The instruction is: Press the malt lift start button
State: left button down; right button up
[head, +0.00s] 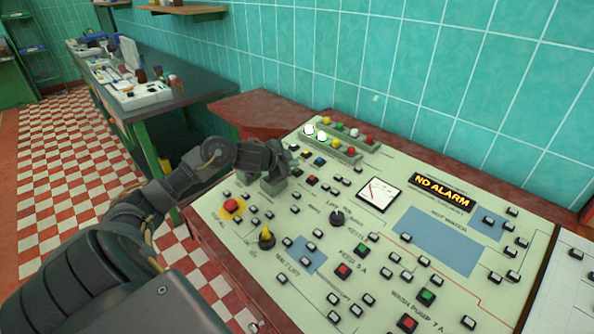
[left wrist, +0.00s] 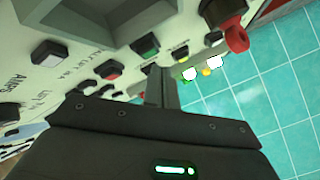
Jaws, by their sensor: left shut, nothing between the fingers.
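My left gripper (head: 274,182) is over the far left part of the pale control panel (head: 325,285). Its fingers are together and empty. In the left wrist view the fingertips (left wrist: 154,72) are close to a green button (left wrist: 146,46) and a red button (left wrist: 110,70). I cannot tell whether they touch the panel or a button. The small labels near these buttons are not readable enough to say which is the malt lift start. In the head view the gripper hides part of the panel there. My right gripper is not in view.
A raised strip of coloured lamps (head: 333,145) stands behind the gripper. A lit NO ALARM sign (head: 442,191) is at right. A teal tiled wall (head: 400,70) closes the back.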

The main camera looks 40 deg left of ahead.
pick_arm(q)
jog(key=shift+f, duration=0.2)
dwell(0.5)
jog(key=shift+w+f, duration=0.1)
jog(key=shift+f, duration=0.15)
jog(key=shift+f, duration=0.35)
dwell(0.8)
jog(key=shift+r, duration=0.1)
jog(key=shift+r+p, duration=0.7)
jog(key=shift+p, duration=0.05)
jog(key=r+p, duration=0.2)
jog(key=s+r+p, duration=0.1)
jog(key=r+p, duration=0.2)
jog(key=shift+s, duration=0.1)
jog(key=shift+f, duration=0.1)
dwell(0.8)
